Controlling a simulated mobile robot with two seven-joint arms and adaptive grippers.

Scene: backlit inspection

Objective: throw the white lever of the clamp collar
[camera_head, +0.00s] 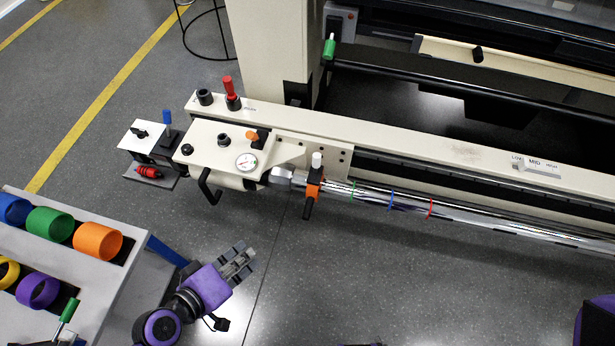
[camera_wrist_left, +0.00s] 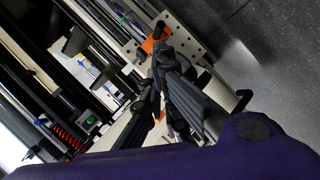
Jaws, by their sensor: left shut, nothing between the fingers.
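The clamp collar (camera_head: 314,189) is an orange band around the shiny chrome bar, close to the bar's left end. Its white lever (camera_head: 317,160) stands up above the band, and a black handle (camera_head: 307,210) hangs below it. My left gripper (camera_head: 247,256) is shut and empty over the floor, below and to the left of the collar and clearly apart from it. In the left wrist view its dark fingers (camera_wrist_left: 160,62) show close together, with an orange part (camera_wrist_left: 154,38) beyond their tips. I cannot tell whether that is the collar. My right gripper is out of view.
The beige machine beam (camera_head: 420,152) runs behind the bar. A control box (camera_head: 215,150) with knobs, a gauge and a black handle stands left of the collar. A grey rack (camera_head: 90,300) with coloured rings is at lower left. Floor below the bar is clear.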

